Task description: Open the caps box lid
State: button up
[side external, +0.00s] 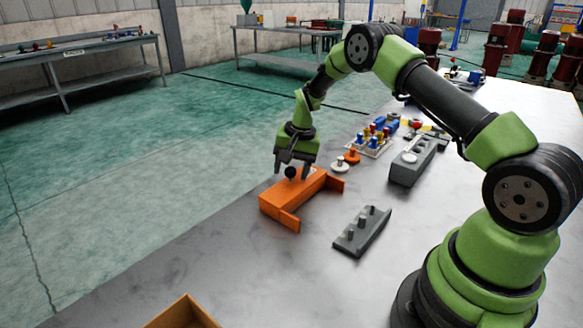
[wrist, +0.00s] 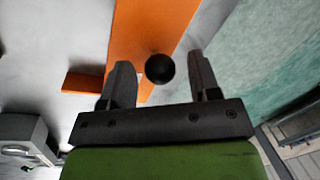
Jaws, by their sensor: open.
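The caps box (side external: 285,200) is an orange block-like box near the table's far edge in the side view, with its orange lid seen closed from above. A round black knob (side external: 290,172) stands on its top. In the wrist view the orange top (wrist: 150,25) runs up the picture and the black knob (wrist: 160,68) sits between my fingers. My gripper (side external: 293,172) is open over the box, with a finger on each side of the knob. In the wrist view my gripper (wrist: 160,82) shows gaps between both fingers and the knob.
A grey fixture with pegs (side external: 362,231) lies in front of the box. White and orange round parts (side external: 340,166), a rack of coloured pieces (side external: 372,143) and a grey block (side external: 415,162) stand behind to the right. An open orange-brown bin (side external: 183,314) is at the front.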

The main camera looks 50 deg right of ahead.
grip_shut()
jog(key=shift+s, duration=3.05)
grip_release()
jog(key=shift+r, duration=0.1)
notch_tip(320, 180, up, 10)
jog(key=s+d, duration=0.1)
jog(key=shift+s+f, duration=0.2)
jog(key=shift+s, duration=0.05)
